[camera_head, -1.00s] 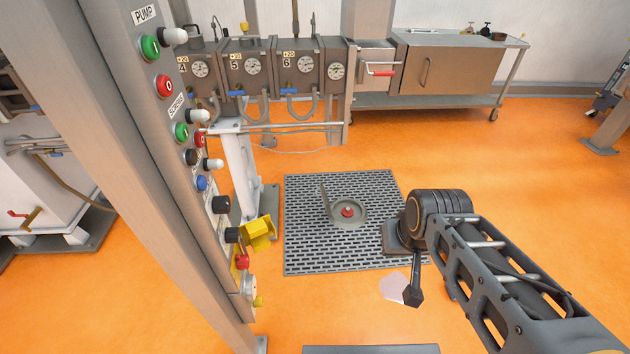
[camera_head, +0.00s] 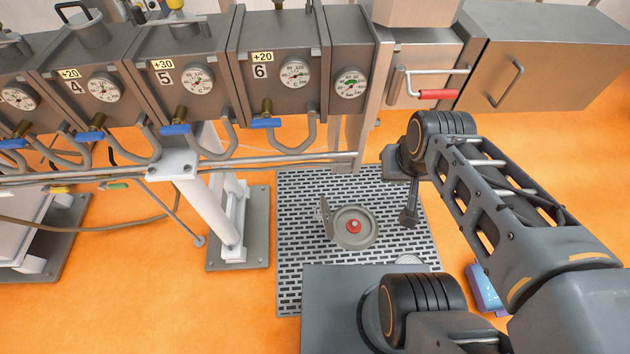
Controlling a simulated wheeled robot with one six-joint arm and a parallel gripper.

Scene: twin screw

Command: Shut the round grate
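The round grate's opening (camera_head: 354,227) is a grey round recess with a red part at its centre, set in the perforated floor panel (camera_head: 300,240). A thin grey flap (camera_head: 327,214), which looks like the round grate's lid, stands raised at the left edge of the opening. The lid is seen nearly edge-on. My gripper (camera_head: 408,218) hangs down at the end of my arm, to the right of the opening and apart from it in the picture. It is small and dark, and its fingers cannot be made out.
Grey machine boxes with gauges (camera_head: 295,72) and blue-handled valves stand behind, with pipes below them. A white support leg (camera_head: 212,200) stands left of the panel. A cabinet (camera_head: 530,60) is at the back right. A blue-purple object (camera_head: 487,288) lies right of the panel.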

